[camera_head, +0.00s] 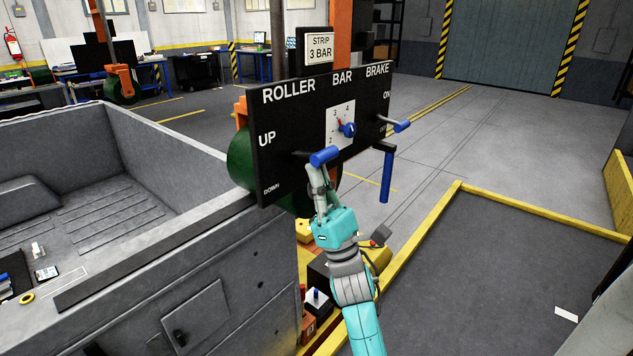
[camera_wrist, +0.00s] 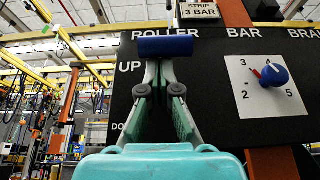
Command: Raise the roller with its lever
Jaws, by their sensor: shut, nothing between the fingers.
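A black control panel (camera_head: 288,131) carries the labels ROLLER, BAR and BRAKE, with UP and DOWN at its left edge. The roller lever's blue handle (camera_head: 325,155) sticks out in front of the panel, and it also shows in the wrist view (camera_wrist: 166,46) just below the word ROLLER. The lever's exact angle between UP and DOWN is hard to tell. My gripper (camera_head: 316,170) is shut and empty, its fingertips right below the handle. In the wrist view the fingertips (camera_wrist: 163,66) meet at the handle's underside; contact cannot be told. A green roller (camera_head: 240,160) is partly hidden behind the panel.
A blue-tipped pressure dial (camera_head: 347,129) sits at the panel's middle. The brake lever (camera_head: 401,126) and a hanging blue handle (camera_head: 387,176) are at its right. A grey bed-like body (camera_head: 215,265) stands at the left. Yellow kerbs (camera_head: 535,208) edge the floor at the right.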

